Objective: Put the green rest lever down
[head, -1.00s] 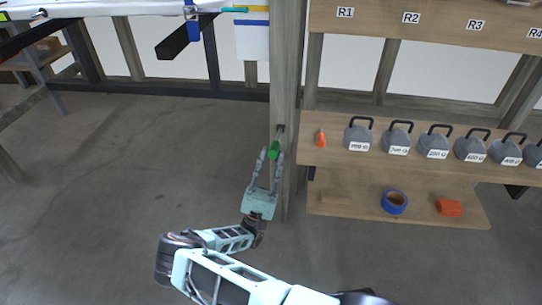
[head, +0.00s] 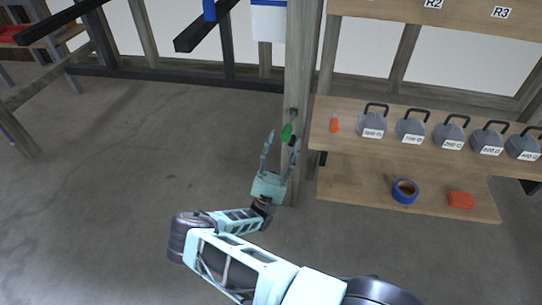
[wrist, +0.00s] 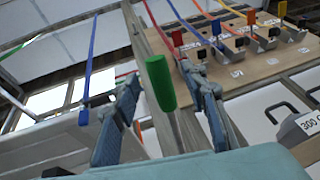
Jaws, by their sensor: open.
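The green rest lever (head: 287,132) is at the wooden post, left of the shelves. Its green grip also shows in the wrist view (wrist: 160,84), as a cylinder with its rounded end towards the camera. My gripper (head: 282,140) is open below the grip, with one finger on each side. In the wrist view the gripper's fingers (wrist: 159,76) stand apart, with the grip between them and clear gaps to both. The lever's pivot is small and dark, and its exact angle is hard to tell.
The wooden post (head: 300,60) stands right behind the lever. To its right, a shelf (head: 350,146) carries several grey weights and a small orange object (head: 334,124). Blue tape (head: 404,191) and an orange block (head: 461,200) lie on the lower shelf. The floor at left is clear.

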